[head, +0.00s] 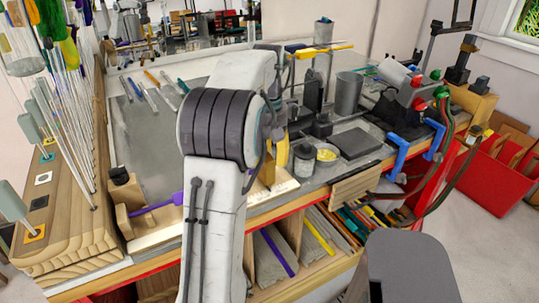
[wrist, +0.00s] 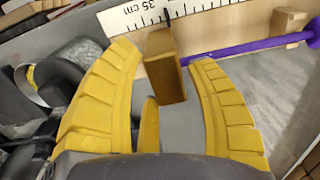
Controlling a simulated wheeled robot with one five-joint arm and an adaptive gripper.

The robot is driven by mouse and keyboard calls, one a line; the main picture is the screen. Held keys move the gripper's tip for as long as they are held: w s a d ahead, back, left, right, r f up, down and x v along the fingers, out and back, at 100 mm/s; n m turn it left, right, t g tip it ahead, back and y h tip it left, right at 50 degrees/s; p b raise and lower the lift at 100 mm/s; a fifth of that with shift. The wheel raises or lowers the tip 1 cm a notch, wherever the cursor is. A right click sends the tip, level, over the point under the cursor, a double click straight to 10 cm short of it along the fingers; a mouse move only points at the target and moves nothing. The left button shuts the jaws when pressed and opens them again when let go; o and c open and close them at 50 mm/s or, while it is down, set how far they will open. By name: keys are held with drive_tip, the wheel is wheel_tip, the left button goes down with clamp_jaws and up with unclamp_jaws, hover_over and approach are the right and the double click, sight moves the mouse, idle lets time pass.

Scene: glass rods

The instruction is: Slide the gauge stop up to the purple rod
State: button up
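The gauge stop, a small wooden block (wrist: 165,75) with a dark upright piece, stands by the white scale (wrist: 130,17) in the wrist view. My gripper (wrist: 168,58) has its yellow fingers spread around the block, with a narrow gap showing on the right. The purple rod (wrist: 245,45) runs from the right toward the block; its near end is close to the block, and I cannot tell whether they touch. In the head view the purple rod (head: 160,204) shows left of my arm, which hides the rest. A yellow finger of my gripper (head: 282,150) shows right of my arm.
A wooden end block (wrist: 287,25) stands at the rod's far end. Upright glass rods (head: 75,125) fill a rack at the left. A grey block (head: 355,143), a metal cup (head: 348,94) and blue clamps (head: 397,158) stand to the right. Dark tools crowd the wrist view's left.

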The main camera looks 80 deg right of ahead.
sight(268, 155)
drive_tip(key=o, duration=0.3)
drive_tip(key=shift+r, duration=0.15)
drive_tip(key=shift+r, duration=5.8)
